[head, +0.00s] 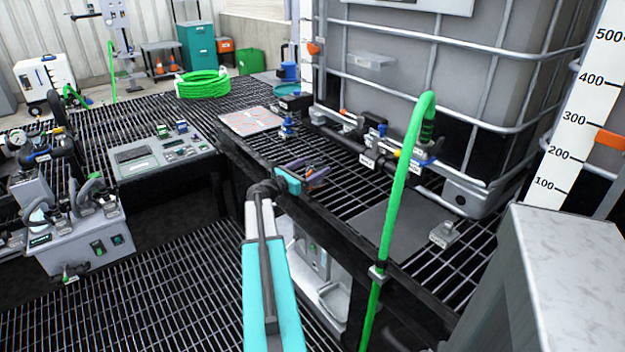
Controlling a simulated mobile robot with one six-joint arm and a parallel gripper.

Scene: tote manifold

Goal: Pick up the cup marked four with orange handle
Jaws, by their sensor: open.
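My gripper (308,170) is at the end of my teal arm, over the dark grating beside the large grey tank. Its two purple-grey fingers are spread apart. A small orange-brown patch shows between or behind the fingers, too small to tell what it is. I cannot make out a cup marked four with an orange handle in the head view. It may be hidden by my gripper or too small to read.
The caged grey tank (448,62) and its pipe valves (385,150) stand right of my gripper. A green hose (397,190) hangs upright in front. A flat dark plate (390,225) lies on the grating. A grey control panel (160,155) is left; a coiled green hose (203,84) lies behind.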

